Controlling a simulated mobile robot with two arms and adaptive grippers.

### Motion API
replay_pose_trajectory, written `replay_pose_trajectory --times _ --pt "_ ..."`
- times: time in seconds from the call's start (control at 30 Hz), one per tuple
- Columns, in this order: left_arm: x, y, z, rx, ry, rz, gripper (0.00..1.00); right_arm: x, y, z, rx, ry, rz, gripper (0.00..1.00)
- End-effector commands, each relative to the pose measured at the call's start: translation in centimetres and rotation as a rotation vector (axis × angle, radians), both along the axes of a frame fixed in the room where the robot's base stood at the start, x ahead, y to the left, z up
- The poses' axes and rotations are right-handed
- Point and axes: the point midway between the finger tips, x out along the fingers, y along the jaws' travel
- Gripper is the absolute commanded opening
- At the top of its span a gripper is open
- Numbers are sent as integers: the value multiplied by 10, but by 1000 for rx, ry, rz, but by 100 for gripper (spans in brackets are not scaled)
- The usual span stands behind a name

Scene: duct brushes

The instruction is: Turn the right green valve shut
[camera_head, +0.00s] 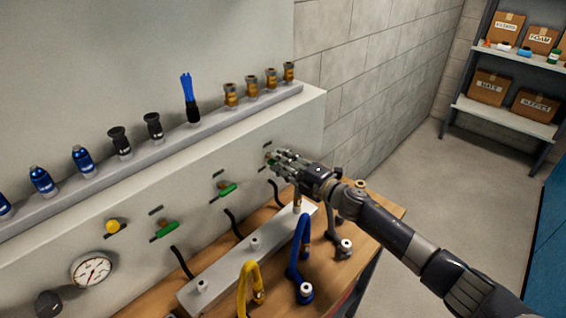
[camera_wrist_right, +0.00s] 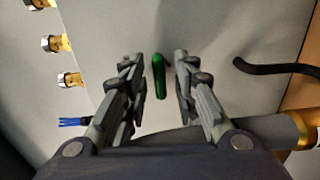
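The right green valve (camera_head: 268,158) is on the panel's front face at the far right of the row, mostly hidden by my right gripper (camera_head: 275,158) in the head view. In the right wrist view its green handle (camera_wrist_right: 160,78) runs up and down the picture, between the two fingers of my right gripper (camera_wrist_right: 154,62). The fingers are open, with a visible gap on each side of the handle. My left gripper is not in view.
Two other green valves, middle (camera_head: 227,189) and left (camera_head: 165,231), and a yellow knob (camera_head: 113,226) sit left along the panel. A black hose (camera_wrist_right: 275,68) leaves the panel beside the valve. A wooden bench (camera_head: 384,212) with blue (camera_head: 300,240) and yellow hoses (camera_head: 246,285) lies below.

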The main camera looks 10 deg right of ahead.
Motion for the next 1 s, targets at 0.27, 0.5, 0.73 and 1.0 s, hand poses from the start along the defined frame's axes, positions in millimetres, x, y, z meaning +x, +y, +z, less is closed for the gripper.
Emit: replay_pose_trajectory --times 0.27,0.5,0.73,1.0 --pt "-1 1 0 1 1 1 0 0 -1 0 -3 -2 -1 31" --pt "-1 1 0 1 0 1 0 -18 -14 -1 -4 0 -3 31" --pt "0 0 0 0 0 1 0 -59 -40 -2 -4 3 -2 31" --pt "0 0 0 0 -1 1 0 -92 -61 -1 -2 1 0 31"
